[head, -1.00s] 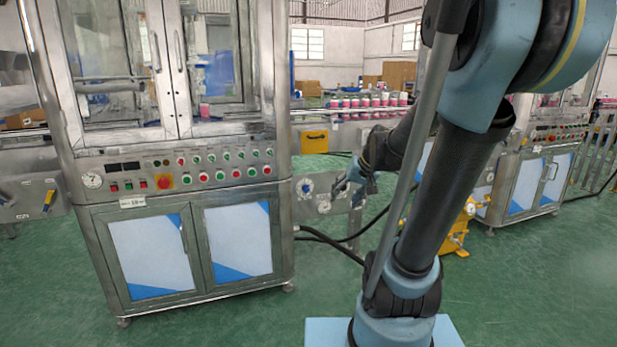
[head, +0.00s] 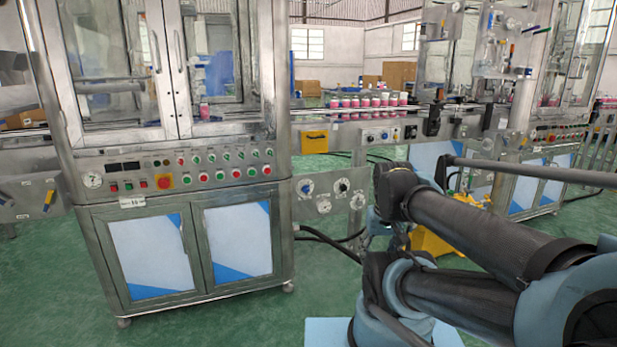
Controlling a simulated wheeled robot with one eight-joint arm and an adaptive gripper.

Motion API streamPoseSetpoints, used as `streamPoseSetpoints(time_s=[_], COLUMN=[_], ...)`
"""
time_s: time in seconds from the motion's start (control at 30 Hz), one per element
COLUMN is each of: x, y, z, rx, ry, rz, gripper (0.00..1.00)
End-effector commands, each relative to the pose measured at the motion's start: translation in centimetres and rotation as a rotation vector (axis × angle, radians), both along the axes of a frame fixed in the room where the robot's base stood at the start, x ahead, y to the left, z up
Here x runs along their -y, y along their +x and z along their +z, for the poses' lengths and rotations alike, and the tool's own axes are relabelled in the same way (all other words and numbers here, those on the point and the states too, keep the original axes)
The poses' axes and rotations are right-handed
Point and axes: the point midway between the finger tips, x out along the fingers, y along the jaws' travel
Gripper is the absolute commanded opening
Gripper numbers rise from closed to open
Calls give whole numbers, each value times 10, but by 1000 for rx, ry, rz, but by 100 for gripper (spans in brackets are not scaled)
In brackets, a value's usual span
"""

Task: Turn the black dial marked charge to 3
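A small black dial (head: 343,186) is on the steel side panel (head: 334,206) to the right of the large cabinet. Its marking and setting are too small to read, so I cannot confirm it is the charge dial. Nothing is seen touching the black dial.
The steel cabinet (head: 190,200) with rows of buttons and a red stop button (head: 164,181) stands at left. A conveyor with pink-and-white cans (head: 365,101) runs behind. Black hoses (head: 330,243) lie below the panel. Green floor (head: 250,320) in front is clear.

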Motion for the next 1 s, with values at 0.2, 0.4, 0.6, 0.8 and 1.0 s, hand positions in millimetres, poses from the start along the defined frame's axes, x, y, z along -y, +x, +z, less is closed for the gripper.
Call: streamPoseSetpoints(time_s=[0.2,0.4,0.6,0.8,1.0], x=[0,0,0,0,0], y=[-1,-1,9,8,8], z=[0,0,-4,-5,-5], rx=[-1,-1,-12,-13,-12], ry=[-2,-1,-1,-1,-1], rz=[0,0,0,0,0], gripper=[54,54,54,54,54])
